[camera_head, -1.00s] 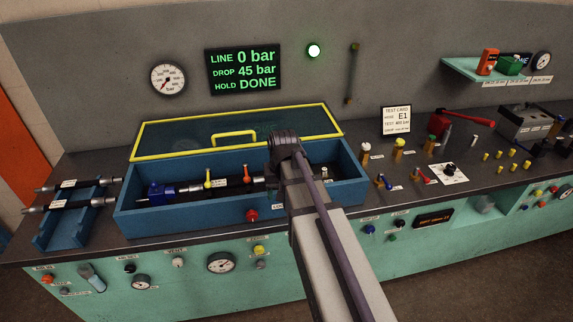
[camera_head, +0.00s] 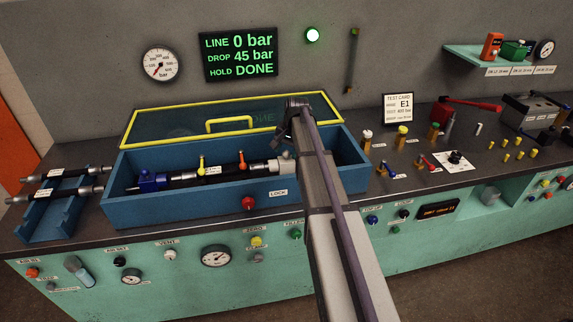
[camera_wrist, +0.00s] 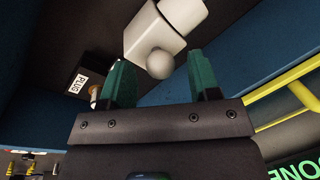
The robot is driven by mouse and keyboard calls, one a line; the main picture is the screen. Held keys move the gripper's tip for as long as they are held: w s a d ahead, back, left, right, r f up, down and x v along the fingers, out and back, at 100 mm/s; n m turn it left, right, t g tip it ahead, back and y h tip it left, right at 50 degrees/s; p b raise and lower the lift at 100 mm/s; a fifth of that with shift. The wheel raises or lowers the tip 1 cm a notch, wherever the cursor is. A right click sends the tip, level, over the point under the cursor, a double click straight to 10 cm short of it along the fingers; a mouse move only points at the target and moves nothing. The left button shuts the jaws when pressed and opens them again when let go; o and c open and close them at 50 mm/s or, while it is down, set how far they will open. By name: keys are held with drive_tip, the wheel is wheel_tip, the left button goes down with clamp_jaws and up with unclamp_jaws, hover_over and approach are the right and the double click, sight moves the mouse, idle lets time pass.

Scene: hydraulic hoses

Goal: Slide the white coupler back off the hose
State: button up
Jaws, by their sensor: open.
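The white coupler (camera_head: 286,162) is at the right end of the dark hose (camera_head: 230,173), inside the blue trough, partly hidden by my arm. In the wrist view the coupler (camera_wrist: 165,30) is a white block with a round pale knob. My gripper (camera_wrist: 157,72) has two green fingers spread apart. The knob shows between or just beyond the fingertips; I cannot tell if they touch it. In the head view the fingertips are hard to make out beside the arm's end.
The blue trough (camera_head: 200,200) has a yellow-rimmed clear lid (camera_head: 228,98) standing open behind it. A PLUG label (camera_wrist: 78,82) is near the left finger. Spare hoses (camera_head: 60,192) lie on a rack at left. The wall display (camera_head: 240,54) reads LINE 0 bar, HOLD DONE.

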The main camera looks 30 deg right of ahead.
drive_tip(key=shift+a+f, duration=0.1)
drive_tip(key=shift+f, duration=0.55)
drive_tip(key=shift+r, duration=0.15)
clamp_jaws()
